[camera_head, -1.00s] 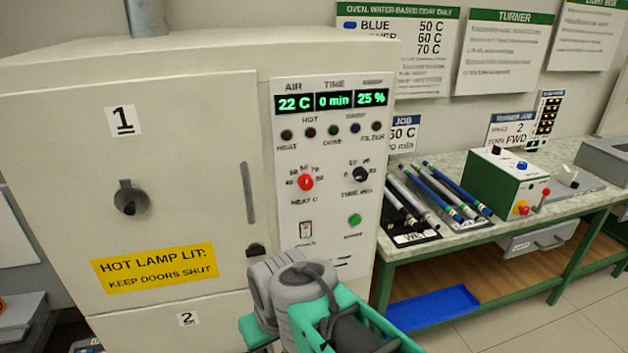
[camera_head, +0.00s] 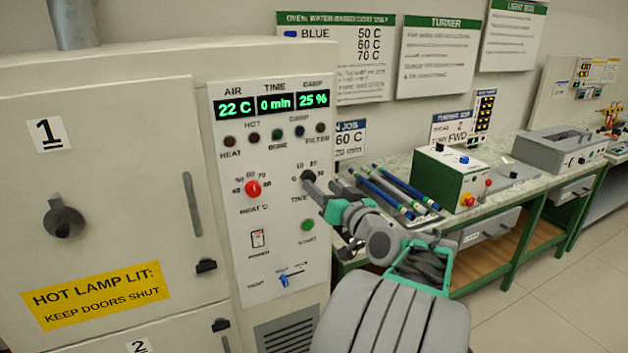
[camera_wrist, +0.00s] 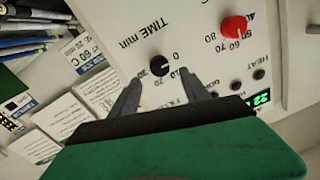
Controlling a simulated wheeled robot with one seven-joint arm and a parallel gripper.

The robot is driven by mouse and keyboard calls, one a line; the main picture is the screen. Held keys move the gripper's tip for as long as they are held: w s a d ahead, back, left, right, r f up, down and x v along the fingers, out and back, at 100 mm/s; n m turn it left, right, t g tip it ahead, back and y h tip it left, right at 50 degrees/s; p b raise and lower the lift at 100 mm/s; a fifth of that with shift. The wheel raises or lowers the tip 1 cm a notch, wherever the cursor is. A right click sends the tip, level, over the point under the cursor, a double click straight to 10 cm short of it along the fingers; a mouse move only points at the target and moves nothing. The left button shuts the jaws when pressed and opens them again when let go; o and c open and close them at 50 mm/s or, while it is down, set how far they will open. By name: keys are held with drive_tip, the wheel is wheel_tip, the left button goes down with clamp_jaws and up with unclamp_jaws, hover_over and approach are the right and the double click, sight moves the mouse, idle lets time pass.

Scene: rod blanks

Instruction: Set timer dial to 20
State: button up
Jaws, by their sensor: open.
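The timer dial is a small black knob (camera_head: 308,176) on the white oven panel, under the display (camera_head: 272,104) reading 22 C, 0 min and 25 %. No clear contact shows. In the head view my gripper (camera_head: 318,190) is at the dial and partly covers its label.
A red heat knob (camera_head: 253,189) is left of the timer dial. A green start button (camera_head: 307,224) and power switch (camera_head: 257,238) are below. A bench (camera_head: 480,175) with rods (camera_head: 385,190) and a green turner box (camera_head: 455,180) stands to the right.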

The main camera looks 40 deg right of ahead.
sight(311, 178)
drive_tip(key=x, duration=0.5)
drive_tip(key=shift+p, duration=0.4)
drive_tip(key=shift+c, duration=0.3)
clamp_jaws()
